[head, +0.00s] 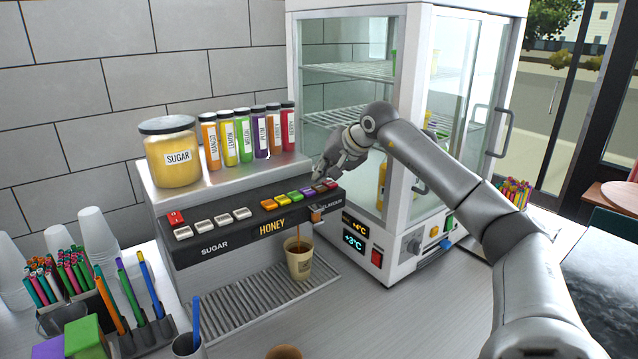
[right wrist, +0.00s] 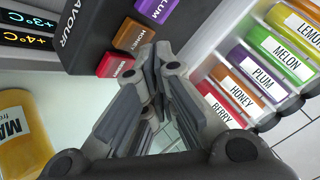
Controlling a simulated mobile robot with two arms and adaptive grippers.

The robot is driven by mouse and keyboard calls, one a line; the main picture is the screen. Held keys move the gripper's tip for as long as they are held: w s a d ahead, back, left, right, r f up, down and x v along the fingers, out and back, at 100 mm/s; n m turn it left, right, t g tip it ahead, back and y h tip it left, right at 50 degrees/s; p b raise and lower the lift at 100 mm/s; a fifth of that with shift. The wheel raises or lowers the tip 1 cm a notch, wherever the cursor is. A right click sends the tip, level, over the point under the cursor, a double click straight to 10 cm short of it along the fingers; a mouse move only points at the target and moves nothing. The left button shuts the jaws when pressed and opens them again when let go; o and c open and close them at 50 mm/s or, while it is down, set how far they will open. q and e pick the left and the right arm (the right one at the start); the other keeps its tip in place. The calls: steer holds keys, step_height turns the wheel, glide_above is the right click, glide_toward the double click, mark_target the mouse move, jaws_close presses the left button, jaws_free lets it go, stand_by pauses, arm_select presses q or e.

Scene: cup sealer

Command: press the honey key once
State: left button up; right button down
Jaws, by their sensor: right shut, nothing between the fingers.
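The honey key (right wrist: 127,34) is a brown key in the right wrist view, between a purple plum key and a red key. In the head view the honey key (head: 320,187) sits near the right end of the flavour row. My right gripper (head: 319,176) is shut and empty, its fingertips close over that end of the row. In the right wrist view the fingertips (right wrist: 161,58) show beside the honey key; I cannot tell whether they touch it. The display (head: 272,228) reads HONEY. A thin brown stream runs into a cup (head: 299,262) under the machine. My left gripper is out of view.
Flavour jars (head: 248,133) and a sugar jar (head: 169,155) stand on the machine's top, behind the keys. A glass cabinet (head: 365,110) stands close to my right arm. White sugar keys (head: 212,221) lie to the left. Pens and cups crowd the left counter.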

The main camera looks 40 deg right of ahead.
mark_target(322, 185)
steer(key=shift+r, duration=0.3)
step_height(322, 185, up, 5)
steer(key=p, duration=0.5)
stand_by(0.4)
steer(key=shift+f, duration=0.1)
stand_by(3.4)
